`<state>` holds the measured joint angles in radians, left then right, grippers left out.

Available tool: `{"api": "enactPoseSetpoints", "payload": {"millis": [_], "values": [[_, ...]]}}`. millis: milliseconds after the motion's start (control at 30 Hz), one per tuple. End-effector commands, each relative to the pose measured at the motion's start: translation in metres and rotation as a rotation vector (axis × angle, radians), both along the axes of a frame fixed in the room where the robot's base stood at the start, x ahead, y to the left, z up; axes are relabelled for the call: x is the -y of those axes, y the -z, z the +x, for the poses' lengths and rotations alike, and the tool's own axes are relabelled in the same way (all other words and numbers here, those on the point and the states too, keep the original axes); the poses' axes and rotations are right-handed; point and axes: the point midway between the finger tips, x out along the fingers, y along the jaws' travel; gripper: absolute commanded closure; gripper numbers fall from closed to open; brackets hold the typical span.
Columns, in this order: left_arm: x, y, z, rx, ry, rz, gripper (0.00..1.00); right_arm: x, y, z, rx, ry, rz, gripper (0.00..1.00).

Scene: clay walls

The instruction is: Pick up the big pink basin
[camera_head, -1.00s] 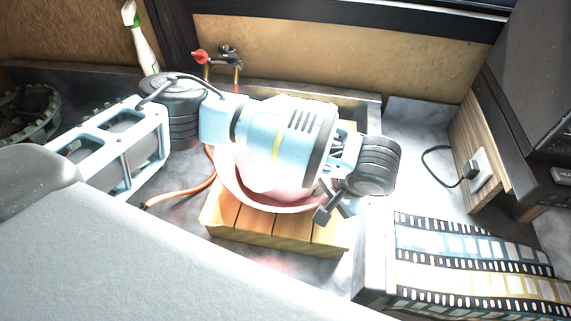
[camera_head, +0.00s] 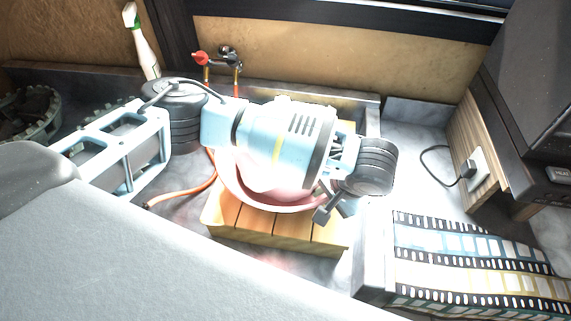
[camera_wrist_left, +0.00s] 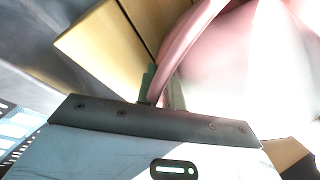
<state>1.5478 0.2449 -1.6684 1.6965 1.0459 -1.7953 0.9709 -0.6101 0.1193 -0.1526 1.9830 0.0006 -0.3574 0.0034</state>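The big pink basin (camera_head: 290,207) stands on a slatted wooden board, and my left arm hides most of it in the head view. In the left wrist view the basin (camera_wrist_left: 235,60) fills the upper right, with its rim running down to the fingers. My left gripper (camera_head: 326,205) is at the basin's right front rim. In the left wrist view its fingertips (camera_wrist_left: 162,88) lie close together on either side of the rim, shut on it. My right gripper is not in view.
The wooden board (camera_head: 240,238) lies below the basin. A tap with a red handle (camera_head: 201,58) and a spray bottle (camera_head: 143,45) are behind. A film-strip patterned item (camera_head: 470,265) is at right. A socket with a plug (camera_head: 474,168) is on the right.

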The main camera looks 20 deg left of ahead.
Motion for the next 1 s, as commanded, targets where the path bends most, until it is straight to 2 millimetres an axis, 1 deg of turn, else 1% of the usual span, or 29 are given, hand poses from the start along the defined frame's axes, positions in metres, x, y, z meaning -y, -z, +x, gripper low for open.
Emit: {"api": "enactPoseSetpoints", "payload": {"millis": [67, 100, 133, 567, 667, 833, 900, 1000], "values": [[0.0, 0.0, 0.0, 0.0, 0.0, 0.0, 0.93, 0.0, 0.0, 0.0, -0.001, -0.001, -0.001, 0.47], [0.0, 0.0, 0.0, 0.0, 0.0, 0.0, 0.98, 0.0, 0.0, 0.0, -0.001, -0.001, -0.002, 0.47], [0.0, 0.0, 0.0, 0.0, 0.0, 0.0, 1.0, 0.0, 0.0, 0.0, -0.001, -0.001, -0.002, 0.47], [0.0, 0.0, 0.0, 0.0, 0.0, 0.001, 1.0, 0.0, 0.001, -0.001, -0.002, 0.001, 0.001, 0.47], [0.0, 0.0, 0.0, -0.001, 0.0, 0.0, 1.0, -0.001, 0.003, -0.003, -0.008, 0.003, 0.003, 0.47], [0.0, -0.003, 0.0, -0.002, 0.001, 0.0, 1.0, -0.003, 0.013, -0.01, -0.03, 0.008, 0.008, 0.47], [-0.005, -0.018, 0.004, 0.007, -0.003, 0.001, 1.0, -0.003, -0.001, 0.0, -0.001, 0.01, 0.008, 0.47], [-0.011, -0.035, 0.01, 0.016, -0.003, 0.002, 1.0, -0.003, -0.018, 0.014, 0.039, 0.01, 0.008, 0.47]]}}
